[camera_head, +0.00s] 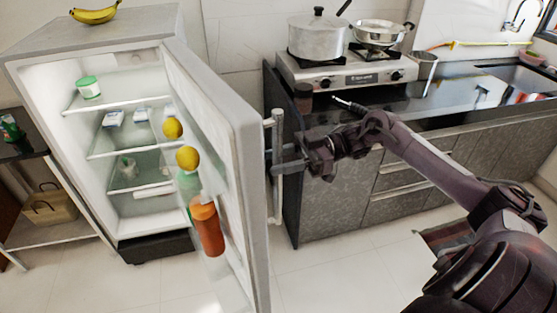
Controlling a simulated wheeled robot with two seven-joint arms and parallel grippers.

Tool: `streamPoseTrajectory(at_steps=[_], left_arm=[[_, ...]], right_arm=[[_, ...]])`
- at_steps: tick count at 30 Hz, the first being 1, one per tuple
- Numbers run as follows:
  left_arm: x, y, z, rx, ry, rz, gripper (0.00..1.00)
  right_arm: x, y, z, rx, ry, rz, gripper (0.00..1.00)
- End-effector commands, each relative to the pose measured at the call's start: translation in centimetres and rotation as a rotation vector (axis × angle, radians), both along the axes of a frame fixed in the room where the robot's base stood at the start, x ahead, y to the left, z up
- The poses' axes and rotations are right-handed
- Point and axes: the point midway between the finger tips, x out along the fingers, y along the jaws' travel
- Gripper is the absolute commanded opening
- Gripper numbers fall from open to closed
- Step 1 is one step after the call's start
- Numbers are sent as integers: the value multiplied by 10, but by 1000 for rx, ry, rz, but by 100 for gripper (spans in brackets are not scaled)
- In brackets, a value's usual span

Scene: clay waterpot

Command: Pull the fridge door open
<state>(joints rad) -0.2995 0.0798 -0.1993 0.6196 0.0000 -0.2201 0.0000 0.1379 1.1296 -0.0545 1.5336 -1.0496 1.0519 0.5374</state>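The fridge (95,55) stands at the left with its door (222,110) swung wide open toward me. The lit shelves and the door's inner side show. A pale vertical bar handle (278,205) is on the door's outer face, near its free edge. My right gripper (284,166) reaches in from the right and its fingers are at the middle of the handle, seemingly closed around the bar. The bar partly hides the fingertips. My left gripper is not in view.
The door holds lemons (187,158) and an orange bottle (208,228). Bananas (94,13) lie on the fridge top. A counter (455,90) with a stove (345,72) and pots stands behind my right arm. Tiled floor (330,275) is clear in front.

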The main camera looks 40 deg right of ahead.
Motion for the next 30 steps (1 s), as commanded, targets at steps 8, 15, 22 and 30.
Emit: streamPoseTrajectory(at_steps=[8, 15, 22, 30], left_arm=[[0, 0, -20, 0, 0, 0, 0], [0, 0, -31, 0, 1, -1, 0], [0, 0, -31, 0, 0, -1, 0], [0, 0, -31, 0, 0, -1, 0]], right_arm=[[-10, -42, -5, -7, 3, -4, 39], [-18, -70, -3, -4, 1, -2, 39], [-19, -74, 0, 0, 0, -1, 39], [-19, -73, 0, -1, 0, -1, 39]])
